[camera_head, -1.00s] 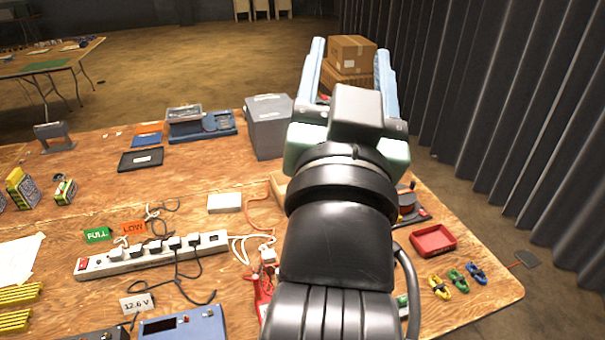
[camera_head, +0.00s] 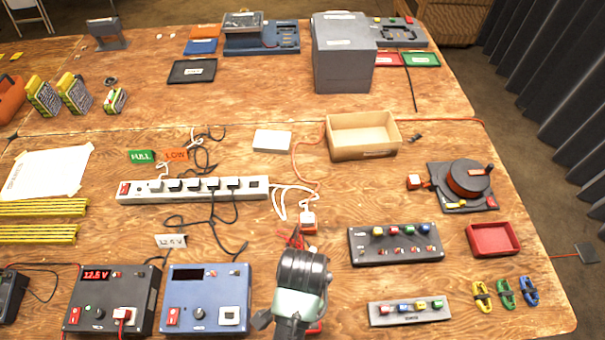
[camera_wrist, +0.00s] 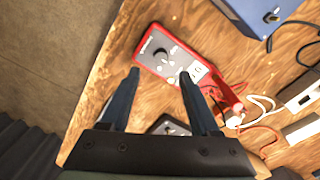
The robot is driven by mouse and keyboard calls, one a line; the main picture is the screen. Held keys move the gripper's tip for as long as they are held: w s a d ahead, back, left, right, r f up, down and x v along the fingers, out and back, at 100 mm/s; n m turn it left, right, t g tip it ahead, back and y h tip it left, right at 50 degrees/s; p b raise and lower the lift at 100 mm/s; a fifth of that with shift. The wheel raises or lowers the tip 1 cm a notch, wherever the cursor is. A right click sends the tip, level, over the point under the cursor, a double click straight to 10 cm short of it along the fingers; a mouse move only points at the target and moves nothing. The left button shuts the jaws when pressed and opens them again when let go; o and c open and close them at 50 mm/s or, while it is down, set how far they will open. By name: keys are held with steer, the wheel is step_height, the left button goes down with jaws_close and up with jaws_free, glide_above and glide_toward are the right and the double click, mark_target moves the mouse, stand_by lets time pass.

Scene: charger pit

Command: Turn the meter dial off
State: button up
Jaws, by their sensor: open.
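The red meter (camera_wrist: 177,68) lies on the wooden table in the wrist view, with a grey face and a round black dial (camera_wrist: 160,53). The dial's pointer is too small to read. My gripper (camera_wrist: 158,74) is open and empty, its two blue-grey fingers pointing toward the meter. In the picture the dial sits just beyond and between the fingertips; I see no contact. In the head view my gripper (camera_head: 298,300) points down at the front of the table and hides most of the meter. Red leads (camera_head: 296,238) show behind it.
A blue power supply (camera_head: 207,300) stands just left of my gripper. A white power strip (camera_head: 194,189) with loose cables lies behind.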

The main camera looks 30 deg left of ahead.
step_height(320, 180, down, 8)
steer(key=shift+w+r, duration=0.1)
steer(key=shift+c, duration=0.3)
jaws_close()
